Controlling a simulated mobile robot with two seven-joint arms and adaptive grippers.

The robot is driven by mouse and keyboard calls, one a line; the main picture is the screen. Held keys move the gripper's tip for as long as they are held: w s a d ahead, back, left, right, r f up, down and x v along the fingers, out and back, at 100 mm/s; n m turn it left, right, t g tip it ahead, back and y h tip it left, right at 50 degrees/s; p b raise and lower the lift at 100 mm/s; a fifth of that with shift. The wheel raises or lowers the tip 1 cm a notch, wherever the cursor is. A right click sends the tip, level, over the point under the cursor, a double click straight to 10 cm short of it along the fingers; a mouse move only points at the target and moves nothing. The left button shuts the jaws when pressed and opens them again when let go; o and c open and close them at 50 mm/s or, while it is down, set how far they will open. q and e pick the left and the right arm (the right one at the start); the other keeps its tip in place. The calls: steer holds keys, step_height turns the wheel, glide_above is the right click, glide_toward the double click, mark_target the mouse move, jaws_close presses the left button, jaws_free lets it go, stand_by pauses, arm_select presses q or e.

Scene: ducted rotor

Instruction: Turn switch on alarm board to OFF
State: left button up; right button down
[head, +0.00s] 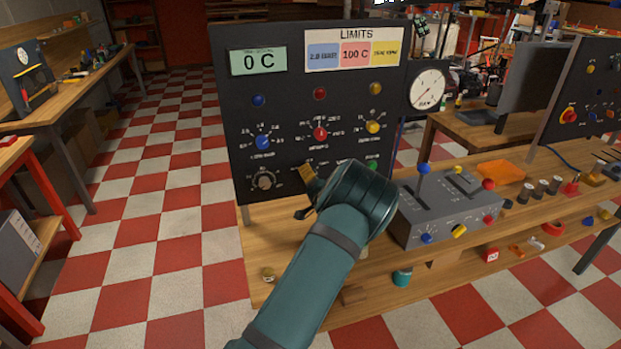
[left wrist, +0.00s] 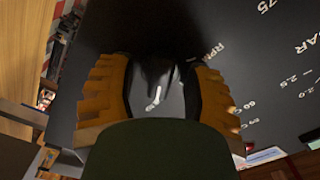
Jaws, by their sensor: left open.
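The black upright board (head: 232,120) stands on the wooden bench, with a green display reading 0 C and a LIMITS card. Blue (head: 263,142), red (head: 320,133) and yellow (head: 373,127) knobs sit in its middle. A grey-brown round knob (head: 264,182) is at its lower left. My left gripper (head: 306,190) is at the lower middle of the board, right of that knob, and hides part of the panel. In the left wrist view its orange fingers (left wrist: 158,90) stand apart around a dark shape I cannot identify; contact cannot be told. No OFF label is readable. My right gripper is not in view.
A grey control box (head: 452,212) with levers stands right of the board on the bench. A round gauge (head: 426,90) is at the board's right edge. A green light (head: 373,164) is close to my wrist. The checkered floor left of the board is clear.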

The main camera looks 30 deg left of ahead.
arm_select(q)
steer(key=shift+w+a, duration=0.1)
steer(key=shift+a, duration=0.1)
jaws_close()
steer(key=shift+n, duration=0.3)
steer(key=shift+n+b, duration=0.8)
steer(key=shift+b, duration=0.05)
steer(key=n+b, duration=0.3)
steer(key=n, duration=0.2)
steer(key=shift+b, duration=0.4)
steer(key=n+b, duration=0.1)
steer(key=n, duration=0.1)
steer(key=shift+n, duration=0.3)
steer(key=shift+r+n, duration=0.1)
steer(key=shift+n, duration=0.9)
